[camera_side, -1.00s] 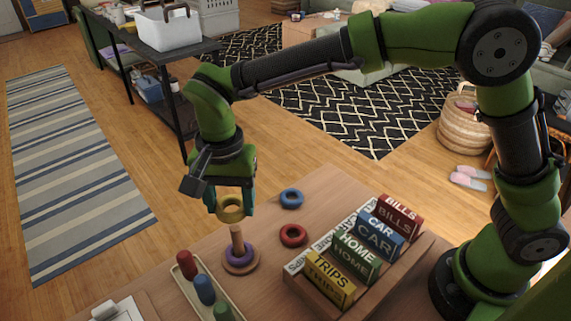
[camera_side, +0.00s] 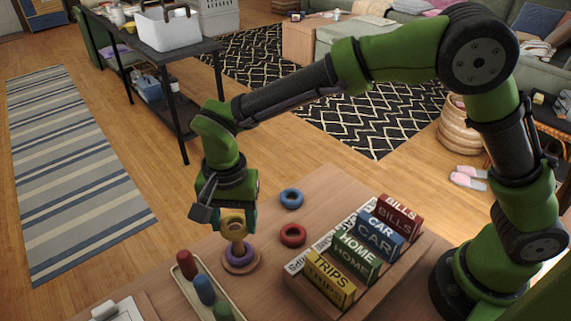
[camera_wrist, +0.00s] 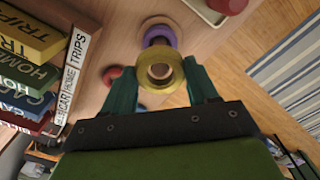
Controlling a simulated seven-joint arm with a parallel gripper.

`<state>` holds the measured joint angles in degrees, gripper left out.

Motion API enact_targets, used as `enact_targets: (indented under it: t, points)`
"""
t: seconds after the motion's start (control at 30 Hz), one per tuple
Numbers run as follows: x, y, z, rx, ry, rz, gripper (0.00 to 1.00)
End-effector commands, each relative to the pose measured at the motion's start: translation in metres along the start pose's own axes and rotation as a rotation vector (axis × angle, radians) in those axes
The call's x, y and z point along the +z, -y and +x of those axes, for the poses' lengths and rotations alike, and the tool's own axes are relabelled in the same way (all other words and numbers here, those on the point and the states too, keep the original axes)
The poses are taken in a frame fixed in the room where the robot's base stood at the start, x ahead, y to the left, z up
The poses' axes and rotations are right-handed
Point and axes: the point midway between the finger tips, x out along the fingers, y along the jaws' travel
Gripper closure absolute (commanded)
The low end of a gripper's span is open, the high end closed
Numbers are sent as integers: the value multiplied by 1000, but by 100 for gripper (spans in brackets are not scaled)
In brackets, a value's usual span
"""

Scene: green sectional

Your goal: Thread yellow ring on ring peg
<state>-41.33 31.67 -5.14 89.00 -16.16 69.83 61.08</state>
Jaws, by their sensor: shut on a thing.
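The yellow ring (camera_side: 233,230) is held between the two teal fingers of my gripper (camera_side: 234,220). The ring peg (camera_side: 238,246) is a wooden post on a round base (camera_side: 241,268), with a purple ring (camera_side: 249,254) low around it. The yellow ring is at the peg's upper end, above the purple ring. In the wrist view the yellow ring (camera_wrist: 176,72) is between the fingers (camera_wrist: 160,70), and a tan part shows through its hole. The purple ring (camera_wrist: 160,34) shows beyond it. I cannot tell for certain whether the peg's tip is inside the yellow ring.
A blue ring (camera_side: 291,197) and a red ring (camera_side: 292,235) lie flat on the table (camera_side: 325,190) to the right. A rack of labelled boxes (camera_side: 357,247) stands farther right. A tray (camera_side: 184,283) with red, blue and green cylinders is at the front left.

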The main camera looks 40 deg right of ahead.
Motion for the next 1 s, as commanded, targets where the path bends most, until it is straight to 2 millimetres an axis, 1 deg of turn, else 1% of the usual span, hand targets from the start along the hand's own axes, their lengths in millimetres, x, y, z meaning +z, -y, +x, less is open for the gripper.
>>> enact_targets:
  t: [1.0]
  points:
    - [0,0,52,2,1,0,70]
